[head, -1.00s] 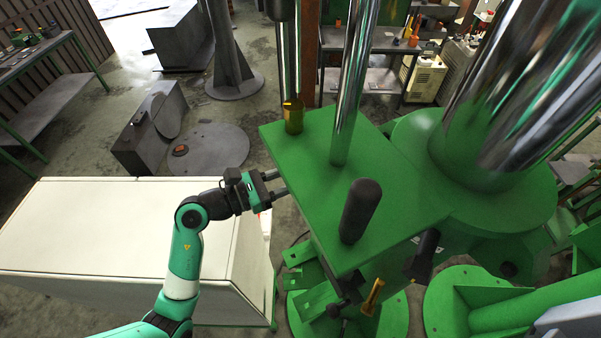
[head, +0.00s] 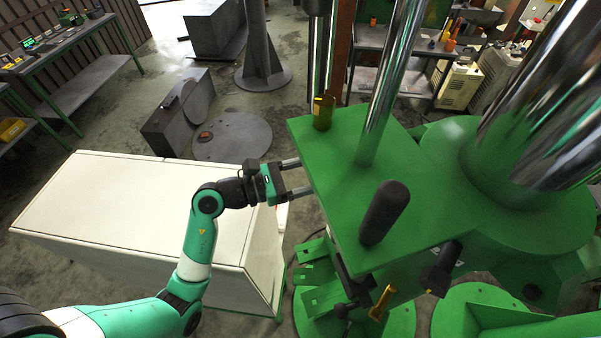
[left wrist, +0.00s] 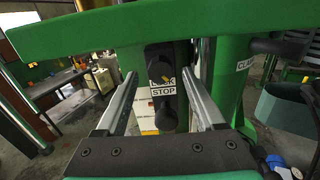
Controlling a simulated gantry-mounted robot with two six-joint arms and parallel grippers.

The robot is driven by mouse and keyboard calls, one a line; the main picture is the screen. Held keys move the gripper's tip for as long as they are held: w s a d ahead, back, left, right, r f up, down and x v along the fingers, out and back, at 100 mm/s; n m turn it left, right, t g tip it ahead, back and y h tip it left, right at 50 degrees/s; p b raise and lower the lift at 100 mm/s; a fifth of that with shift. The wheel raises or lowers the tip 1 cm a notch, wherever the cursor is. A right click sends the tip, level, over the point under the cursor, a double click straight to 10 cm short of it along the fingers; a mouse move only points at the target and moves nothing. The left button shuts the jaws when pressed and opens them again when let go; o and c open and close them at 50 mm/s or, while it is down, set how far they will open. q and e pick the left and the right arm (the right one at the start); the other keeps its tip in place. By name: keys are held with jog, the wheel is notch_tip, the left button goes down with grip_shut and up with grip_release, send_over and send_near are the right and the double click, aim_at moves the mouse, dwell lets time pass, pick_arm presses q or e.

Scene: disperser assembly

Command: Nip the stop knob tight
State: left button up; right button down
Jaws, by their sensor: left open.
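In the left wrist view, a black stop knob (left wrist: 166,112) sits below a white STOP label on a green upright of the machine. A second black part (left wrist: 159,60) is above it, with a partly covered label between them. My left gripper (left wrist: 159,74) is open, its two long metal fingers on either side of this column, with nothing held. I cannot tell whether they touch the knob. In the head view my left gripper (head: 305,177) points at the left edge of the green plate (head: 335,150), which hides the knob there. My right gripper is not in view.
A white cabinet (head: 110,190) stands under my left arm. A CLAMP-like label (left wrist: 244,64) is to the right in the wrist view.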

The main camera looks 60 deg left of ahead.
pick_arm(q)
jog(key=b+v, duration=0.2)
jog(key=v, duration=0.8)
jog(key=shift+s, duration=0.3)
